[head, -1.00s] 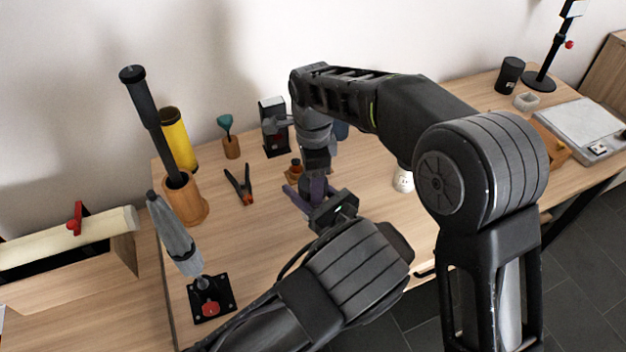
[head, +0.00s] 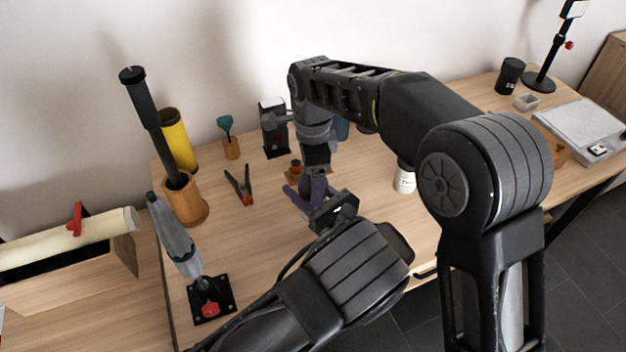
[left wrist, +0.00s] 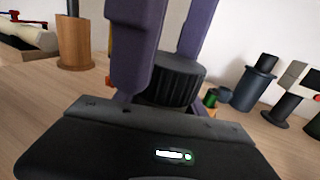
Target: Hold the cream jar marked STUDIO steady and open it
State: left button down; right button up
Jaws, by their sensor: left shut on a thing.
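A dark ribbed round lid (left wrist: 172,84) shows in the left wrist view, on top of a jar that is almost wholly hidden; no STUDIO marking is readable. My left gripper (head: 308,197) is shut on this jar, with its purple fingers low over the table in the head view. My right gripper (left wrist: 170,60) comes down from above, its two purple fingers on either side of the lid. Whether they press on the lid cannot be told.
A pale jar with dark marks (head: 404,180) stands partly behind my right arm. A spring clamp (head: 240,186), a wooden holder (head: 186,203), a yellow cylinder (head: 178,140) and a black box (head: 274,128) stand or lie left. A black-based toggle clamp (head: 211,300) is near the front left edge.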

jog(key=shift+w+r, duration=0.1)
jog(key=shift+r, duration=1.55)
jog(key=shift+a+r, duration=0.1)
jog(key=shift+a, duration=0.2)
jog(key=shift+c, duration=1.4)
jog(key=shift+a+r+t, duration=0.2)
jog(key=shift+r+t, duration=0.1)
jog(key=shift+w+d+r+m, duration=0.1)
jog(key=shift+d+r+m, duration=0.15)
jog(key=shift+r+m, duration=0.3)
jog(key=shift+w+d+r+m, duration=0.1)
jog(key=shift+d+r+m, duration=0.2)
jog(key=shift+r, duration=0.4)
jog(key=shift+s+r+m, duration=0.1)
jog(key=shift+s+m, duration=0.05)
jog(key=shift+m, duration=0.1)
